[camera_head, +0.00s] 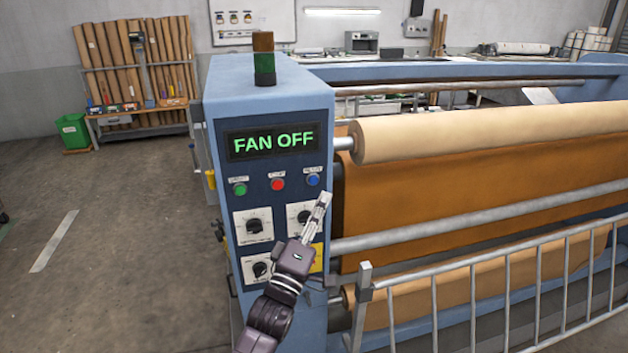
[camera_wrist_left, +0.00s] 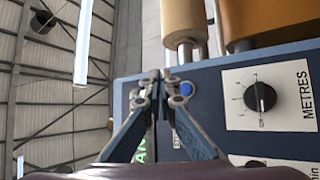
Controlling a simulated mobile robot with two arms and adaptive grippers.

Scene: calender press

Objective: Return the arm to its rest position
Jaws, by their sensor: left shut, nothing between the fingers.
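My left gripper (camera_head: 322,207) is raised in front of the blue control panel (camera_head: 328,150) of the calender press, with its fingers together and nothing between them. In the head view its tips show just below the blue button (camera_head: 313,181) and over the edge of the upper right dial (camera_head: 300,217). In the left wrist view the closed fingers (camera_wrist_left: 160,85) point up beside the blue button (camera_wrist_left: 186,88), with the METRES dial (camera_wrist_left: 260,97) to their right. I cannot tell whether the tips touch the panel. My right gripper is not in view.
The display (camera_head: 272,142) reads FAN OFF. A green button (camera_head: 240,188) and a red button (camera_head: 278,184) sit below it. A metal guard rail (camera_head: 450,300) stands close on the right before the rolls. The floor (camera_head: 120,240) on the left is clear.

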